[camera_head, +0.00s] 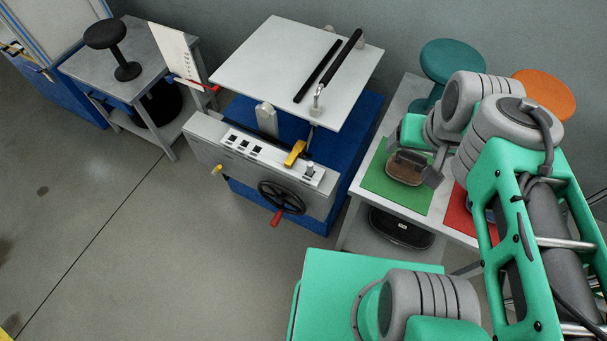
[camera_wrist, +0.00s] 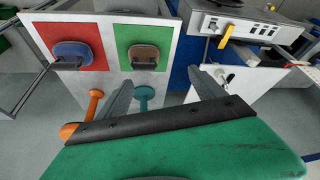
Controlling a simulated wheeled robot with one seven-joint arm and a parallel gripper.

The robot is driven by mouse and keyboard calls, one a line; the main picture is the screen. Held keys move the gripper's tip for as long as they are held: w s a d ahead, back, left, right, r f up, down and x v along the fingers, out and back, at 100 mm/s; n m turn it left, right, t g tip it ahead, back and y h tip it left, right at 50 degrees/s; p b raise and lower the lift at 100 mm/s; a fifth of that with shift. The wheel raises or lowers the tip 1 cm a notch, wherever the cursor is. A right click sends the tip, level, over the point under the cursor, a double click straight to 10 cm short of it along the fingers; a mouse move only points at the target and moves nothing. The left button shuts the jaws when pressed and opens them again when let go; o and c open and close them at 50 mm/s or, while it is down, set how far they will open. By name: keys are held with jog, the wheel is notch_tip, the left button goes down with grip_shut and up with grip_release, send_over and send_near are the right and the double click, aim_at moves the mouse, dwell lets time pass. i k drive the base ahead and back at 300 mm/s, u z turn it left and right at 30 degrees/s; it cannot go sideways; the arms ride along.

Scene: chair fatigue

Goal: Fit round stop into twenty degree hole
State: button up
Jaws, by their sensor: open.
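The machine's grey front panel (camera_head: 255,165) has a row of small dark square fittings (camera_head: 245,145) along its top. A small silver round piece (camera_head: 310,170) stands at the panel's right end and may be the round stop. No angle marks are readable, so I cannot tell which hole is the twenty degree one. My gripper (camera_head: 415,165) is over the green mat, right of the machine and apart from the panel. In the wrist view my gripper (camera_wrist: 162,76) has its two fingers spread, with nothing between them. The panel (camera_wrist: 245,28) shows at that view's top right.
The tilted white plate (camera_head: 290,60) carries two black bars. A yellow lever (camera_head: 295,152) and black handwheel (camera_head: 281,197) sit near the silver piece. A brown pad (camera_head: 406,168) lies on the green mat (camera_head: 380,185). Teal (camera_head: 452,65) and orange (camera_head: 545,92) stools stand behind.

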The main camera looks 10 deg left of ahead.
aim_at(274, 158)
jog(key=u, duration=0.5)
jog(key=k, duration=1.25)
jog(key=u, duration=1.15)
jog(key=i, duration=0.65)
jog(key=u, duration=0.5)
jog(key=i, duration=0.8)
jog(key=z, duration=0.95)
jog(key=i, duration=0.6)
jog(key=z, duration=0.65)
